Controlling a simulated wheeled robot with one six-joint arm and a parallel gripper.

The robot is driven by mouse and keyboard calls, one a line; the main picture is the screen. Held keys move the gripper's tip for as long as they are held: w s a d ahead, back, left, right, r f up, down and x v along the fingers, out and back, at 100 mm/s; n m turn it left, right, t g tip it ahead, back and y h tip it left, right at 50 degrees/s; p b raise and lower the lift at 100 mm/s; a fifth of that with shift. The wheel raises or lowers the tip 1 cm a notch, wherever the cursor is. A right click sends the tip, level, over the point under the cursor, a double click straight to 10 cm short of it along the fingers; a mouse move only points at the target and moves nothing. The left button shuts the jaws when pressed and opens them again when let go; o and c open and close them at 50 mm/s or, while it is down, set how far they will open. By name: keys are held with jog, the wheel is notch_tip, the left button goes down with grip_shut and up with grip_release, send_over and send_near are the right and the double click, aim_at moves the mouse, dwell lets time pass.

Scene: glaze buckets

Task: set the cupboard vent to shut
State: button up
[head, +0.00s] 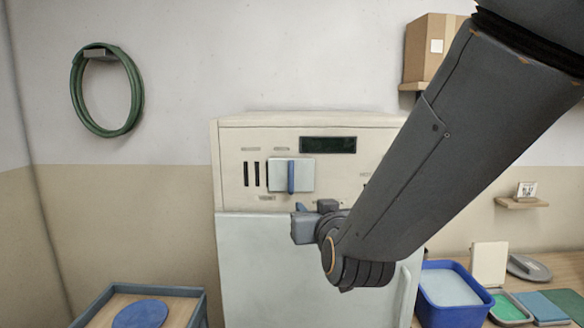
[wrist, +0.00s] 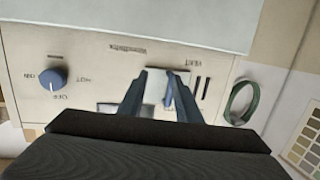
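The cupboard vent is on the pale cabinet's upper panel. Its sliding plate (head: 307,172) has an upright blue tab (head: 291,177). Two dark slots (head: 252,175) show uncovered left of the plate. The wrist view shows the panel turned over, with the word VENT, the tab (wrist: 168,95) and the bare slots (wrist: 203,88) on the right. My gripper (wrist: 159,75) is open; the tab appears between its fingers, closer to the right one, with no clear contact. In the head view my gripper (head: 301,213) is just below the plate.
A dark display (head: 328,145) sits above the vent. A blue knob (wrist: 53,78) is elsewhere on the panel. A blue tub (head: 449,298) stands right of the cabinet (head: 265,265), and a tray table (head: 175,308) at lower left. A green hose (head: 107,90) hangs on the wall.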

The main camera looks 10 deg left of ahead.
jog(key=t+y, duration=0.1)
send_near(291, 178)
jog(key=w, duration=0.1)
jog(key=shift+t, duration=0.3)
jog(key=shift+f+p+x, duration=0.15)
jog(key=shift+p+x, duration=0.65)
jog(key=shift+x, duration=1.15)
jog(key=shift+f+p+x, duration=0.15)
jog(key=shift+p+x, duration=0.65)
jog(key=shift+x, duration=1.15)
jog(key=shift+s+a, duration=0.1)
jog(key=shift+a, duration=0.1)
grip_shut()
